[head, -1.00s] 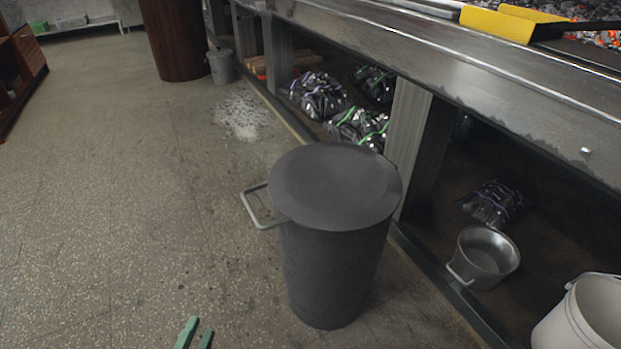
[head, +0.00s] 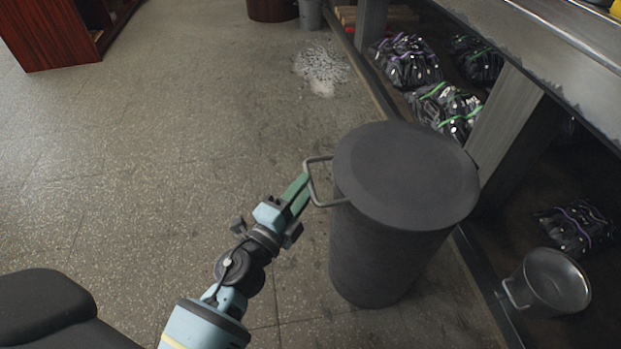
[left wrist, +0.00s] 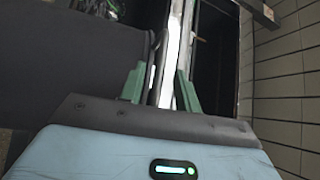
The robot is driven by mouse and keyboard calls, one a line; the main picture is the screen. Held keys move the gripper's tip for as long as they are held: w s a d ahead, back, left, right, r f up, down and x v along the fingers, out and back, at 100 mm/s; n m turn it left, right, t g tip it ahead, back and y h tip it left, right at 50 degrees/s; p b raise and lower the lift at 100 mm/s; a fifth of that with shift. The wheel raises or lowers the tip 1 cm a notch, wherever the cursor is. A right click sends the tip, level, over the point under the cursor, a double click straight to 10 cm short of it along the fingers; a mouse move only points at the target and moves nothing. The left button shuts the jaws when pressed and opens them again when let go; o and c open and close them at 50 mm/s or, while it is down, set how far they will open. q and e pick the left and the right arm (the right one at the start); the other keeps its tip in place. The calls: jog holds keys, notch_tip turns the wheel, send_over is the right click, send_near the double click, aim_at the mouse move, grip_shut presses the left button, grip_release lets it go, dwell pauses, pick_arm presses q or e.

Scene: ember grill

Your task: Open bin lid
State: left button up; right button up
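The bin (head: 385,262) is a dark grey cylinder standing upright on the floor. Its flat round lid (head: 405,170) lies level on top, closed. A grey loop handle (head: 320,159) sticks out at the lid's left side. My left gripper (head: 303,188) has its green fingers at the outer bar of this handle. In the left wrist view the two fingers (left wrist: 161,88) stand apart, with a thin bar, seemingly the handle, between them. The dark bin side (left wrist: 65,80) fills the left of that view. Contact with the bar cannot be made out. My right gripper is not in view.
A metal counter with a support post (head: 505,120) stands close on the bin's right. Bags of charcoal (head: 407,62) and a metal pot (head: 553,281) sit on its lower shelf. White ash (head: 322,68) lies on the floor behind. The floor (head: 150,160) to the left is clear.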

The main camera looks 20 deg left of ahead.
pick_arm(q)
jog(key=shift+x, duration=1.65)
grip_shut()
